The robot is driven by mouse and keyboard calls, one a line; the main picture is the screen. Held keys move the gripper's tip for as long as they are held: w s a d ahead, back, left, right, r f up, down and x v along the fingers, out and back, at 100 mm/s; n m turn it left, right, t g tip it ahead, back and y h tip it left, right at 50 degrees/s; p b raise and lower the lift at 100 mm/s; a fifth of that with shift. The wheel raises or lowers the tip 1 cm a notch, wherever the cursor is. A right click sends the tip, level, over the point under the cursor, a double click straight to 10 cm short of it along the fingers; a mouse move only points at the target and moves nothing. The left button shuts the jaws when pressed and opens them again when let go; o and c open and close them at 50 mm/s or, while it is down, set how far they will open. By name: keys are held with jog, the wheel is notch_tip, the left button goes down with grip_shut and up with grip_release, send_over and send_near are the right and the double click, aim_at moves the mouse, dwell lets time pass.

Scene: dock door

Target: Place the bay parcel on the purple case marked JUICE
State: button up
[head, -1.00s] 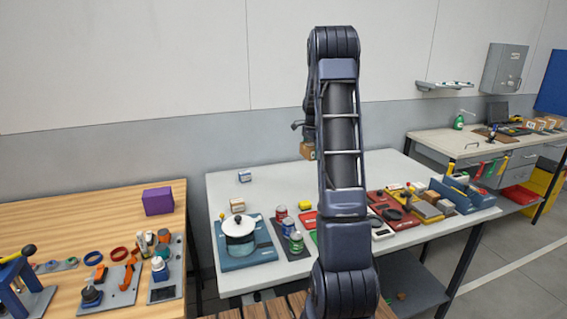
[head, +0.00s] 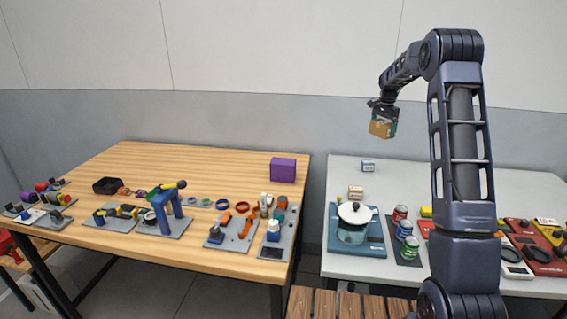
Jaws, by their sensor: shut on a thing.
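My gripper (head: 384,116) is shut on a small brown cardboard parcel (head: 380,129) and holds it in the air above the back of the white table. The fingertips are small and partly hidden by the parcel in this view. A purple case (head: 283,170) stands on the wooden table at its back right corner, to the left of and lower than my gripper. Its top looks clear. Any marking on the case cannot be read from here.
The wooden table (head: 140,160) carries tool boards, a blue stand (head: 171,214) and a black tray (head: 107,185). On the white table (head: 340,180) are a pot (head: 354,222), cans (head: 404,230) and small boxes (head: 356,191). A gap separates the tables.

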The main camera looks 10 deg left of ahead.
jog(key=w+a+r+n, duration=0.1)
jog(key=a+n, duration=0.2)
jog(key=a, duration=0.8)
jog(key=a+r+n, duration=0.2)
jog(key=a, duration=1)
jog(key=r+n, duration=0.2)
jog(key=n, duration=0.3)
send_over(283, 161)
notch_tip(283, 161, down, 20)
jog(key=shift+r, duration=0.1)
jog(key=o, duration=0.8)
jog(key=shift+o, duration=0.2)
jog(key=shift+d, duration=0.1)
